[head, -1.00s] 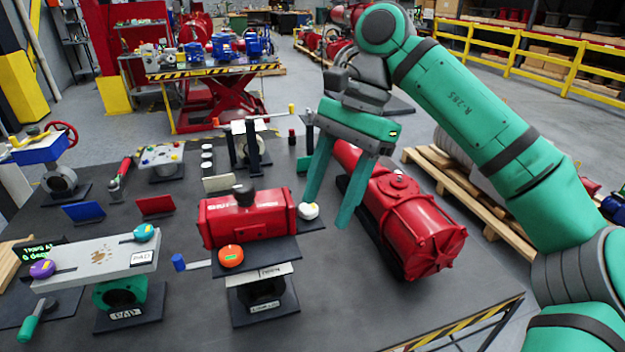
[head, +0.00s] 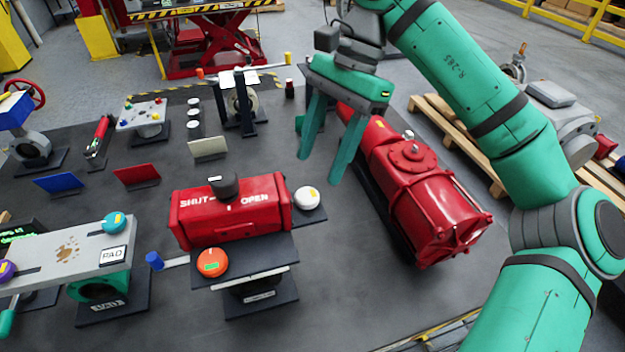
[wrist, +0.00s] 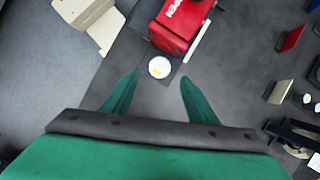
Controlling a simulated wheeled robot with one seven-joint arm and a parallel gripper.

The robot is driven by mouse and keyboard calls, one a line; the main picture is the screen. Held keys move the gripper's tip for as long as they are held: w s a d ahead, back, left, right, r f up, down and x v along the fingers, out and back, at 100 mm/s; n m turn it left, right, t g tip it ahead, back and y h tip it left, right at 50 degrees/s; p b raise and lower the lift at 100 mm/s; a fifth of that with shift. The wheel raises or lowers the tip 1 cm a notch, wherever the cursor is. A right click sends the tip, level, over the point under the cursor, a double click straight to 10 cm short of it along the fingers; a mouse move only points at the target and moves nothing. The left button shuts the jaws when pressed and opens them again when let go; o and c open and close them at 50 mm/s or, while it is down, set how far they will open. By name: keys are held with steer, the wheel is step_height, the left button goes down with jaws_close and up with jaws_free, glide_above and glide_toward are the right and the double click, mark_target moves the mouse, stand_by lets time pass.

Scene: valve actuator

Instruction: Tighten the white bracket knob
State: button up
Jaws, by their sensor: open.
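The white bracket knob (head: 307,198) is a round white cap on a dark plate at the right end of the red SHUT/OPEN actuator (head: 232,210). In the wrist view the white knob (wrist: 159,67) lies beyond my fingertips, between their lines and nearer the left one. My gripper (head: 318,170) hangs fingers down, open and empty, above and behind the knob in the head view. It also shows open in the wrist view (wrist: 160,78). The fingers are apart from the knob; the exact height gap is hard to tell.
An orange knob (head: 212,262) sits on the actuator's front plate. A large red cylinder (head: 425,205) lies just right of my gripper. A grey PAD plate (head: 70,255) with teal and purple knobs is at left. A white card (head: 208,148) stands behind the actuator.

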mark_target(308, 193)
steer(key=shift+x, duration=3.05)
steer(key=shift+c, duration=0.3)
steer(key=c, duration=1)
